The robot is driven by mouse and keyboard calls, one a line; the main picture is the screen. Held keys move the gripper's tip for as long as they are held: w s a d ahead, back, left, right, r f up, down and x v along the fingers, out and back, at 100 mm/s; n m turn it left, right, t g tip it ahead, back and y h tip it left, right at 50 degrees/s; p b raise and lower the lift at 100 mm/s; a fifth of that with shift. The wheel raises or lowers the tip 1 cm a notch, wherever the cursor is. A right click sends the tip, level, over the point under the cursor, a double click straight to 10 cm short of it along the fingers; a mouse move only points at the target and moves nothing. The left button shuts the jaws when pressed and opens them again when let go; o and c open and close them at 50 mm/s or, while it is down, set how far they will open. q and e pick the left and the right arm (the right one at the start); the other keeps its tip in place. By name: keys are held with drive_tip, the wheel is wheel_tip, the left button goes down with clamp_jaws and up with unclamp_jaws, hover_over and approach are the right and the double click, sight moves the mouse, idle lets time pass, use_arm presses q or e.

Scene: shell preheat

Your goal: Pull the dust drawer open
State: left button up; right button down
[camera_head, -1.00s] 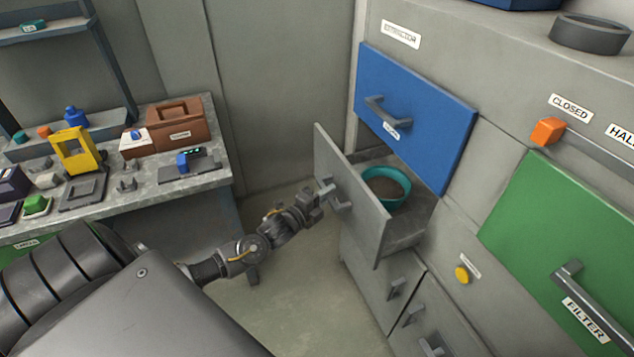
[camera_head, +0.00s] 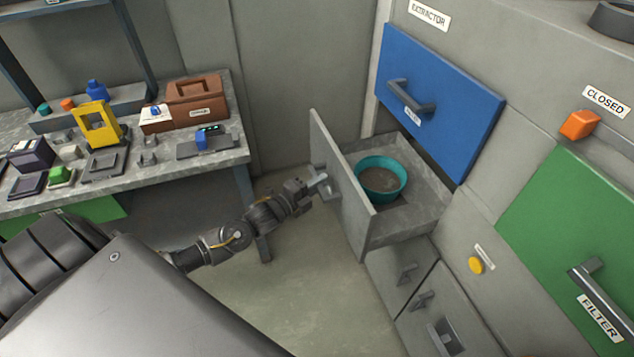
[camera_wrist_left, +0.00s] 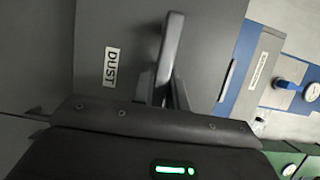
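The grey dust drawer (camera_head: 342,185) stands well open below a blue panel, in the head view. A teal bowl (camera_head: 381,179) of brownish dust sits inside it. My left gripper (camera_head: 318,188) is at the handle on the drawer's front and appears shut on it. My right gripper is not in view.
The blue panel (camera_head: 440,100) overhangs the drawer's rear. A green FILTER panel (camera_head: 570,240) and an orange knob (camera_head: 579,125) are on the right. A workbench (camera_head: 215,165) with tools and a brown box stands at left. Floor (camera_head: 320,270) before the drawer is clear.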

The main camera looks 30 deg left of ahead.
use_arm(q)
drive_tip(key=o, duration=0.4)
drive_tip(key=b+v, duration=0.1)
drive_tip(key=v, duration=1)
drive_tip(key=shift+b, duration=0.35)
